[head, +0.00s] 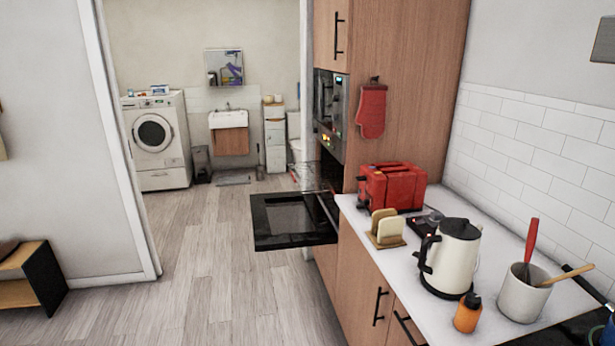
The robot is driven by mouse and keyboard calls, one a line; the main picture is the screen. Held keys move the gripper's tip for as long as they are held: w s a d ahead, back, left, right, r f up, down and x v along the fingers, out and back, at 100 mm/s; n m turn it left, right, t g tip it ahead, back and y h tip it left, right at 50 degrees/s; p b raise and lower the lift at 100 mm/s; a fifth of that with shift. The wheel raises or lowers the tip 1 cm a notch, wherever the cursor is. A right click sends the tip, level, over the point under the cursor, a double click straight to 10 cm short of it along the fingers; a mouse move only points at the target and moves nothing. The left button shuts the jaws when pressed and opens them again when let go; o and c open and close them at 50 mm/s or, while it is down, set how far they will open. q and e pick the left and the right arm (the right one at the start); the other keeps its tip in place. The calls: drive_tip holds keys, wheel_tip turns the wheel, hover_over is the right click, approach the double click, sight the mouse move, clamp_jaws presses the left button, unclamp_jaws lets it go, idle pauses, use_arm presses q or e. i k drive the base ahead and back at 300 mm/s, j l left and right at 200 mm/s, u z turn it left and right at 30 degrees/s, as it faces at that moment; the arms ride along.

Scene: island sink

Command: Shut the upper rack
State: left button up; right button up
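A built-in oven stands in the tall wooden cabinet (420,60), beyond the counter. Its dark glass door (288,228) is folded down flat and sticks out over the floor to the left. A second appliance with a dark front (325,95) sits above the oven opening. Neither of my grippers shows in the head view.
The white counter (400,265) on the right holds a red toaster (392,187), bread slices in a holder (388,228), a kettle (452,258), an orange bottle (468,313) and a utensil crock (522,295). The wooden floor (205,270) left of the oven door is clear.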

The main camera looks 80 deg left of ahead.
sight(292, 174)
drive_tip(key=u, duration=2.7)
drive_tip(key=i+j+u, duration=0.15)
drive_tip(key=i, duration=0.45)
drive_tip(key=i+u, duration=0.15)
drive_tip(key=i, duration=0.45)
drive_tip(key=i+l+u, duration=0.15)
drive_tip(key=i, duration=0.45)
drive_tip(key=i+l+u, duration=0.15)
drive_tip(key=i, duration=0.5)
drive_tip(key=i+l+u, duration=0.15)
drive_tip(key=i, duration=0.45)
